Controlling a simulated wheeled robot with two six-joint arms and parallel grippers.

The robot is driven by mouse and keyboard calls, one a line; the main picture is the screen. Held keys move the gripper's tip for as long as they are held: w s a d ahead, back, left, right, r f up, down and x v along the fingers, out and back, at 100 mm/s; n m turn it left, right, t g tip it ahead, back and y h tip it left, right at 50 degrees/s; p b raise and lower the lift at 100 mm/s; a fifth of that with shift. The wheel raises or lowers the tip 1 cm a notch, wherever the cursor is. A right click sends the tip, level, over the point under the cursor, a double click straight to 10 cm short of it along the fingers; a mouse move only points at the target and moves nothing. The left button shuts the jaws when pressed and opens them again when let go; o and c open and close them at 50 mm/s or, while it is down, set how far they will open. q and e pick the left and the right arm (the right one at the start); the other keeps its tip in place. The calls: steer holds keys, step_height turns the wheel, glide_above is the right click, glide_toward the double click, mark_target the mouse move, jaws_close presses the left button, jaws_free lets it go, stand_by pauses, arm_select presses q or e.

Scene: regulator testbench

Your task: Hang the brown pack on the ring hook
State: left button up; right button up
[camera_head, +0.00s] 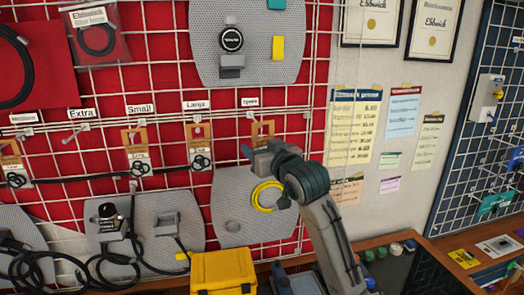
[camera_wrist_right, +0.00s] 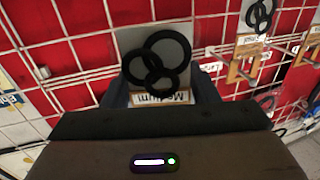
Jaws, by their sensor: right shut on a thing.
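The brown pack (camera_head: 263,128) shows its brown top card just above my right gripper (camera_head: 250,151) in the head view, close to the hook under the rightmost small label (camera_head: 244,102). I cannot tell whether the card is on that hook or in front of it. In the right wrist view, the pack's lower part (camera_wrist_right: 155,62) shows several black rings and an upside-down label reading "Medium". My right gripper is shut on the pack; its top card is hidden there. My left gripper is not in view.
Similar packs hang on hooks to the left, under "Large" (camera_head: 200,140) and "Small" (camera_head: 136,140). A grey board (camera_head: 225,205) with a yellow coil (camera_head: 267,196) is below. A yellow box (camera_head: 223,272) stands at the bottom. White grid wire surrounds the hooks.

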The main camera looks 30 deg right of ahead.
steer(key=w+d+f, duration=0.1)
steer(key=w, duration=0.5)
steer(key=shift+d, duration=0.3)
stand_by(0.4)
stand_by(0.5)
steer(key=o, duration=1)
steer(key=shift+o, duration=0.2)
